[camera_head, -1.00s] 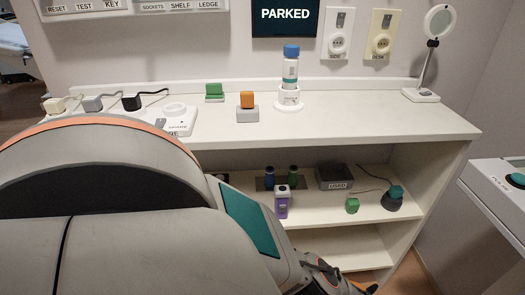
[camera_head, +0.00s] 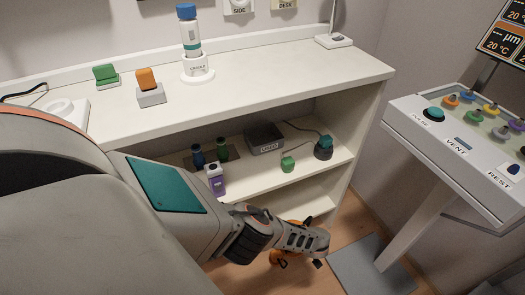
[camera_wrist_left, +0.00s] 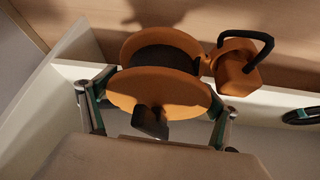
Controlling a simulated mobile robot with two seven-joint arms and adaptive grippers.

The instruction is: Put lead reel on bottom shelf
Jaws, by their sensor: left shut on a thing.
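The lead reel, with orange discs around a dark core, fills the upper middle of the left wrist view (camera_wrist_left: 158,88). An orange plug (camera_wrist_left: 238,68) with a black loop sits at its right side. My left gripper (camera_wrist_left: 155,100) has one finger on each side of the reel and is shut on it. In the head view the reel (camera_head: 276,258) shows only partly below my left arm, over the wood floor in front of the shelf unit. The bottom shelf (camera_head: 312,205) is mostly hidden behind my arm. My right gripper is out of view.
A control console (camera_head: 455,145) stands at the right. Floor shows between it and the shelf unit.

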